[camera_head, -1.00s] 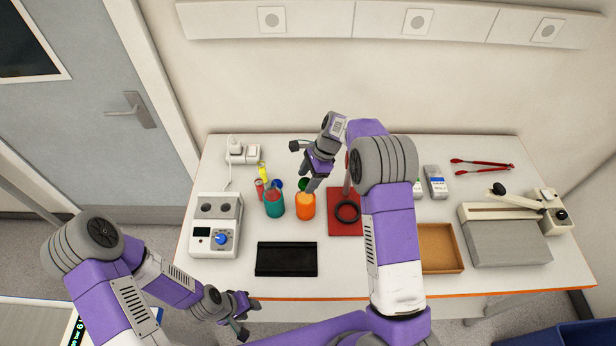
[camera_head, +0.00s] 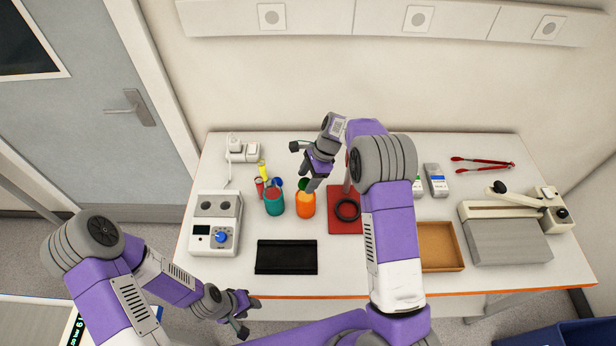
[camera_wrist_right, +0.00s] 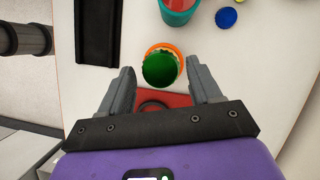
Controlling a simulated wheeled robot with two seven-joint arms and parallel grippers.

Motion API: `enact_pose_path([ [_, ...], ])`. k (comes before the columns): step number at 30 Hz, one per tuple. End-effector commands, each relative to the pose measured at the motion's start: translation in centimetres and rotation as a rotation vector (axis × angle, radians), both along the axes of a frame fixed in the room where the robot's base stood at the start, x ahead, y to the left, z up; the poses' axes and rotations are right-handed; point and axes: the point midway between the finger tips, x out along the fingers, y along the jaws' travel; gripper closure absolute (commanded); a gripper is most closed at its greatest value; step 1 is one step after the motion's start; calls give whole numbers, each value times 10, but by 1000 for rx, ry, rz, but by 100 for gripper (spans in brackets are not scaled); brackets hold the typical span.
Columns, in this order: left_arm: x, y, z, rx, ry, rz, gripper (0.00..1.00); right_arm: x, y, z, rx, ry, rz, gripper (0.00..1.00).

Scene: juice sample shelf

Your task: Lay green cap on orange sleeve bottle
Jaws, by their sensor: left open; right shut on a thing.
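The orange sleeve bottle (camera_head: 306,207) stands upright on the table; in the right wrist view its orange rim (camera_wrist_right: 179,57) shows around the green cap. The green cap (camera_wrist_right: 160,71) lies between the fingers of my right gripper (camera_wrist_right: 163,78), over the bottle's mouth. Whether it touches the rim I cannot tell. In the head view the cap (camera_head: 302,183) is partly hidden by my right gripper (camera_head: 312,184), which is shut on it. My left gripper (camera_head: 244,314) is open and empty, low at the table's front edge.
A teal sleeve bottle (camera_head: 274,207) stands close to the left, with a blue cap (camera_head: 277,183) and small red and yellow items behind it. A black tray (camera_head: 286,258) lies in front.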

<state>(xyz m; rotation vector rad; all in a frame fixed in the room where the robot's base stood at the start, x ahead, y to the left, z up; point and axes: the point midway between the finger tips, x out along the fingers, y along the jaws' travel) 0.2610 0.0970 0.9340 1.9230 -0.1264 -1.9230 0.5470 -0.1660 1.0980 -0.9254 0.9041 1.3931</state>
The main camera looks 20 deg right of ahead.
Motion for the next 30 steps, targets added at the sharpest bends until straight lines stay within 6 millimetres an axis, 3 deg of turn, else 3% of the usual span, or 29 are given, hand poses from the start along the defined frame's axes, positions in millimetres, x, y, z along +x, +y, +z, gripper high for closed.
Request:
enact_pose_path([
  [17, 0, 0, -4, 0, 0, 0, 57, 0, 0, -7, 0, 0, 0, 65],
  [18, 0, 0, -4, 0, 0, 0, 57, 0, 0, -7, 0, 0, 0, 35],
  [23, 0, 0, -4, 0, 0, 0, 57, 0, 0, -7, 0, 0, 0, 11],
  [24, 0, 0, -4, 0, 0, 0, 57, 0, 0, -7, 0, 0, 0, 7],
  [30, 0, 0, -4, 0, 0, 0, 57, 0, 0, -7, 0, 0, 0, 7],
])
